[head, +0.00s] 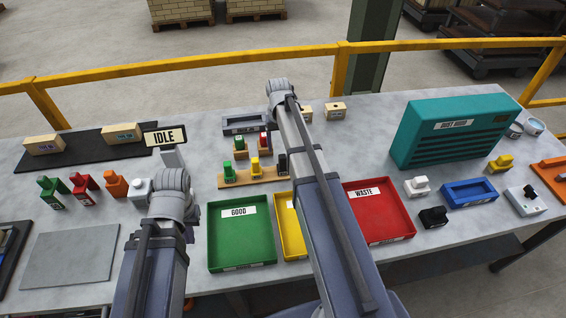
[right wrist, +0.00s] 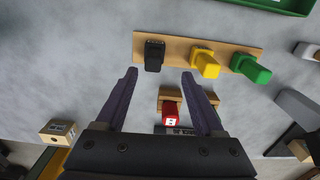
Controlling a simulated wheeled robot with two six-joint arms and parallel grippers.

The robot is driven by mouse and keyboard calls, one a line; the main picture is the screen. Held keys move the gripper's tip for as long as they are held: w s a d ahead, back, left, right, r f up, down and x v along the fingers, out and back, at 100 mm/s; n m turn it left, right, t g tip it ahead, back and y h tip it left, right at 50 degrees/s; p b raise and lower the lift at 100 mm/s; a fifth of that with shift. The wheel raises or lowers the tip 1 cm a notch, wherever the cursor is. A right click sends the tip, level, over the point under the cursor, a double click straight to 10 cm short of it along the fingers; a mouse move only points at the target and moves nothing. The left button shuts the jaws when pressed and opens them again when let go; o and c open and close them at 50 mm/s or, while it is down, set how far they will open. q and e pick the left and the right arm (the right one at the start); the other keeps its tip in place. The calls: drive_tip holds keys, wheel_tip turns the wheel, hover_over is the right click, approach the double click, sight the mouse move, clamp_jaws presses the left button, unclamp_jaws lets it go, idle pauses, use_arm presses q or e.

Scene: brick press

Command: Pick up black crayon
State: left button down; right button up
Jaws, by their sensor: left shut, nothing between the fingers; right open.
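The black crayon (head: 282,163) is at the right end of a long wooden holder (head: 234,181), beside a yellow and a green piece. In the right wrist view the black crayon (right wrist: 154,55) stands at the holder's left end, just beyond my fingertips and apart from them. My right gripper (right wrist: 160,73) is open and empty, pointing at the holder. A red piece (right wrist: 170,108) on a shorter wooden holder shows between its fingers. In the head view the right arm's links hide its fingers.
Green (head: 240,262), yellow and red (head: 408,228) trays lie in front of the holders. A grey tray (head: 244,123) is behind them. A teal box (head: 456,128) stands right. Wooden blocks (head: 335,109) sit at the back.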

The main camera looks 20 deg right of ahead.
sight(282, 156)
drive_tip(key=shift+w+d, duration=0.25)
drive_tip(key=shift+d, duration=0.3)
use_arm(q)
wheel_tip(282, 156, down, 8)
drive_tip(key=b, duration=0.8)
drive_tip(key=shift+r, duration=0.1)
use_arm(e)
wheel_tip(282, 156, down, 8)
drive_tip(key=shift+r, duration=0.1)
use_arm(q)
drive_tip(key=shift+r, duration=0.1)
use_arm(e)
drive_tip(key=shift+r, duration=0.1)
clamp_jaws()
